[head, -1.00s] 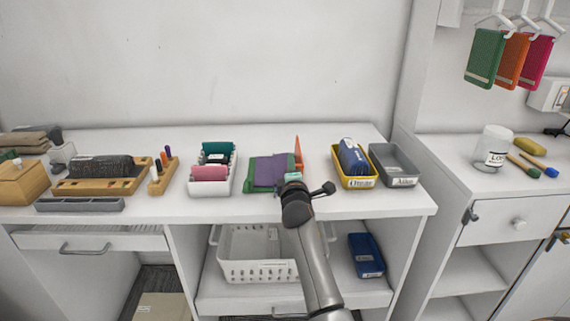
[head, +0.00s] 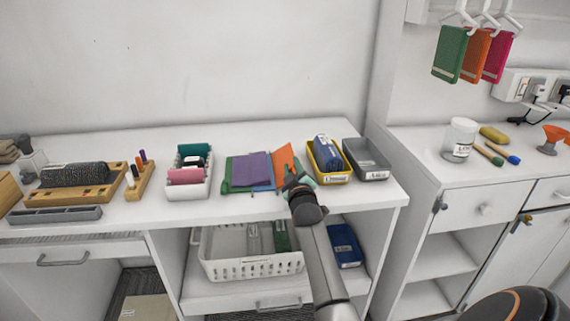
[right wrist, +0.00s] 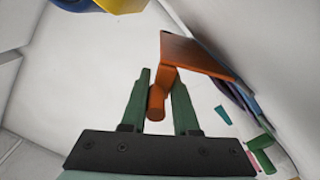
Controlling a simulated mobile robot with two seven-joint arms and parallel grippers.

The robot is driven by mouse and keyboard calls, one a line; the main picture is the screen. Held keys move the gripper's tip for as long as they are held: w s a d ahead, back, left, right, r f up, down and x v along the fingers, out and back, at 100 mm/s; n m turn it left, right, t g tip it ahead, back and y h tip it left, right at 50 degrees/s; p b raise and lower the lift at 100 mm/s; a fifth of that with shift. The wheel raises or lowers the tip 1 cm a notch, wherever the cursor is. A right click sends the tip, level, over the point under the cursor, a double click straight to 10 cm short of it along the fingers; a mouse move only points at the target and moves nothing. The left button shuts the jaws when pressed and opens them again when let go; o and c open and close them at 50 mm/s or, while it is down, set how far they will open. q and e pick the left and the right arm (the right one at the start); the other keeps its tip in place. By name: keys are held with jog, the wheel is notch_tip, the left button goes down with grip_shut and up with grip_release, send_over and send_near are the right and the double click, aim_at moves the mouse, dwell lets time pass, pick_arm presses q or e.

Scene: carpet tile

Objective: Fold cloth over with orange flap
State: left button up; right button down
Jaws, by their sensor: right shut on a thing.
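The cloth lies on the white bench as layered panels: a purple panel (head: 252,167) on top, a green panel (head: 238,187) under it, and some blue between. Its orange flap (head: 285,158) is at the right side, tilted up. My right gripper (head: 293,178) is at the flap's near right edge. In the right wrist view the orange flap (right wrist: 195,53) ends in a round orange tab (right wrist: 156,100) between the green fingers of my right gripper (right wrist: 158,97), shut on it. My left gripper is not in view.
A yellow bin (head: 341,172) with a blue item and a grey bin (head: 370,160) stand close to the right of the cloth. A white tray (head: 188,191) with rolled cloths stands to the left. A white basket (head: 250,269) is on the shelf below.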

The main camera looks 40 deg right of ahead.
jog(key=d+m, duration=0.1)
jog(key=m, duration=0.1)
jog(key=s+d+f+m, duration=0.1)
jog(key=m, duration=0.1)
jog(key=shift+s+d+f, duration=0.15)
jog(key=shift+d+f, duration=0.05)
jog(key=shift+s+d+f+m, duration=0.1)
jog(key=shift+d+f+m, duration=0.05)
jog(key=shift+f+m, duration=0.35)
jog(key=shift+s+d+f+m, duration=0.1)
jog(key=shift+f+m, duration=0.15)
jog(key=shift+m, duration=0.35)
jog(key=shift+f, duration=0.15)
jog(key=c, duration=0.8)
grip_release()
jog(key=shift+s, duration=0.1)
jog(key=shift+f, duration=0.1)
jog(key=shift+a, duration=0.15)
jog(key=shift+a, duration=0.1)
